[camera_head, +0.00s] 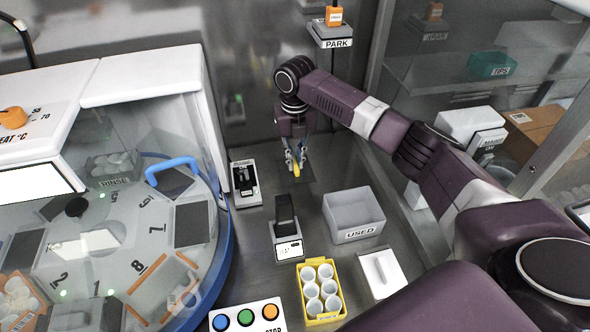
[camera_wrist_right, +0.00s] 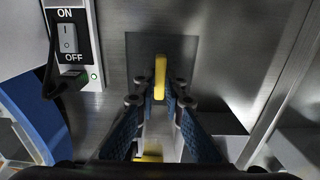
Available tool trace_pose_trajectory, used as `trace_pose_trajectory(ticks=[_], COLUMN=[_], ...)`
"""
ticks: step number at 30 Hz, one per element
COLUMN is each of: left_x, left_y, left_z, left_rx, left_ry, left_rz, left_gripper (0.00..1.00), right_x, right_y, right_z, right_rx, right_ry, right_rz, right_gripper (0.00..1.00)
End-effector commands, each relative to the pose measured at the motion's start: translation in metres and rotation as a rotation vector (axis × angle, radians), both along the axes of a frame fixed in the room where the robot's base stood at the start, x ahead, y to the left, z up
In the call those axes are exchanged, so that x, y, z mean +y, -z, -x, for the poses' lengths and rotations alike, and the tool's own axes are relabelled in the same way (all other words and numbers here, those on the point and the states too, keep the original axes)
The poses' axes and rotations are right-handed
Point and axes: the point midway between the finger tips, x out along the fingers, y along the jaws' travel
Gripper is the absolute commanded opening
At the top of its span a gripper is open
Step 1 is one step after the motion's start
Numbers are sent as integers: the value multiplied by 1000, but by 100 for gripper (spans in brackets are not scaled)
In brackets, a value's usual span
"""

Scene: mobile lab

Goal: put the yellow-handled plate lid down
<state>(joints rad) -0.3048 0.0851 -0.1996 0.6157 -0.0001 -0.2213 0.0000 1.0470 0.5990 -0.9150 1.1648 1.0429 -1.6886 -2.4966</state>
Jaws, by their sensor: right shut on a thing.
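The lid's yellow handle (camera_head: 296,169) shows at my right gripper (camera_head: 294,158), at the back of the counter. In the right wrist view, the upright yellow handle (camera_wrist_right: 160,72) stands between the blue fingers of the right gripper (camera_wrist_right: 160,92), which is shut on it. A dark, flat square (camera_wrist_right: 140,62) shows behind the handle; I cannot tell whether it is the lid's own plate or a surface under it. Whether the lid touches the counter is also unclear. My left gripper is not in view.
A black-topped device (camera_head: 285,232), a grey USED bin (camera_head: 354,230) and a yellow cup rack (camera_head: 303,292) stand nearer. A domed carousel machine (camera_head: 130,217) fills the left; a glass partition stands right.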

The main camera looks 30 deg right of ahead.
Motion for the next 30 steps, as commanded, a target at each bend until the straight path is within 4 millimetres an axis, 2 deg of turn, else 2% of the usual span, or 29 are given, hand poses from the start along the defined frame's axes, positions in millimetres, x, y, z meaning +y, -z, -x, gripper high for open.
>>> trace_pose_trajectory(ticks=[1, 5, 9, 12, 24, 25, 29, 30], left_x=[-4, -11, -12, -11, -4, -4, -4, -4], left_y=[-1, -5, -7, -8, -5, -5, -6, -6], left_z=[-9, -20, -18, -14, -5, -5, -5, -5], left_rx=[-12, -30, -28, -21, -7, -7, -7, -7], left_ry=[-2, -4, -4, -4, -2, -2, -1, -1], left_rz=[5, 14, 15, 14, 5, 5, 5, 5], left_gripper=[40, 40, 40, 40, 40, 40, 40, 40], right_x=[0, 0, 1, 1, 0, 0, 0, 0], right_y=[3, 16, 37, 47, 52, 52, 51, 51], right_z=[0, 1, 1, 0, 0, 0, 0, 0], right_rx=[-1, 2, 3, 1, -1, -1, -1, -1], right_ry=[0, 0, 0, -1, 0, 0, 0, 0], right_rz=[-1, 0, -1, 0, 0, 0, 0, 0], right_gripper=[0, 0, 0, 0, 0, 12, 26, 27])
